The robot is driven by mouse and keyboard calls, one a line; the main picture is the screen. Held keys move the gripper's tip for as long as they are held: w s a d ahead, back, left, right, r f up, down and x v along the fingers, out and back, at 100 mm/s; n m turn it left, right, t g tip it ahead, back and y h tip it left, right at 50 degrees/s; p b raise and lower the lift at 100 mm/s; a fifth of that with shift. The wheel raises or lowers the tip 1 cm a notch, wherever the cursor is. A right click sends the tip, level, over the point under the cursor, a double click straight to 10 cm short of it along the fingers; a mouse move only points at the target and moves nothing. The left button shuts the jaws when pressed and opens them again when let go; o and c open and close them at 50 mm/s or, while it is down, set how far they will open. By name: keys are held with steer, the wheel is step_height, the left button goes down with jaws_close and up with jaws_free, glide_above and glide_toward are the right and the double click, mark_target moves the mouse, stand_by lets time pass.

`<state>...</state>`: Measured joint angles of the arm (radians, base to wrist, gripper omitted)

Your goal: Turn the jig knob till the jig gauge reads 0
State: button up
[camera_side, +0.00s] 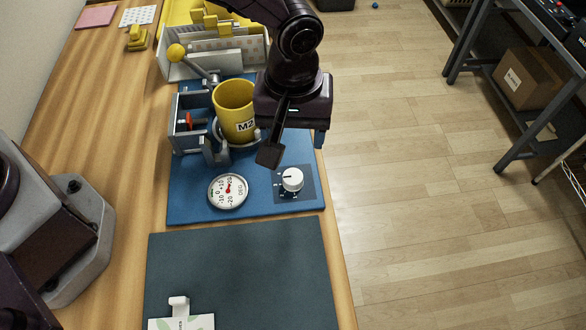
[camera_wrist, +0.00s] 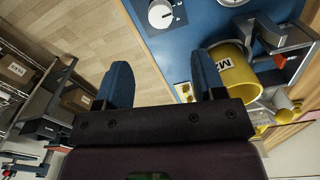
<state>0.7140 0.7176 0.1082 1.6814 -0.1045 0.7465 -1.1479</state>
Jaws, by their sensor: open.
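The jig knob (camera_side: 292,180) is a white dial on a dark square plate at the right of the blue jig board; it also shows at the top of the wrist view (camera_wrist: 160,15). The jig gauge (camera_side: 221,191) is a round white dial left of the knob. Its red needle appears to point up, near the +20 side and away from the 0 mark at the left; the exact reading is too small to tell. My gripper (camera_side: 293,149) is open and empty, above and behind the knob, apart from it. Its two blue fingers show in the wrist view (camera_wrist: 163,75).
A yellow mug (camera_side: 233,105) marked M2 stands in the jig (camera_side: 190,143), just left of my gripper. A lever with a yellow ball (camera_side: 177,52) rises behind it. A dark mat (camera_side: 240,260) in front is mostly clear, with a white printed item (camera_side: 182,321) at its near edge.

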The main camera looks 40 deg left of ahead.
mark_target(293, 175)
step_height(293, 175, down, 11)
steer(key=shift+f, duration=0.15)
steer(key=shift+c, duration=0.4)
steer(key=c, duration=0.8)
steer(key=shift+c, duration=0.2)
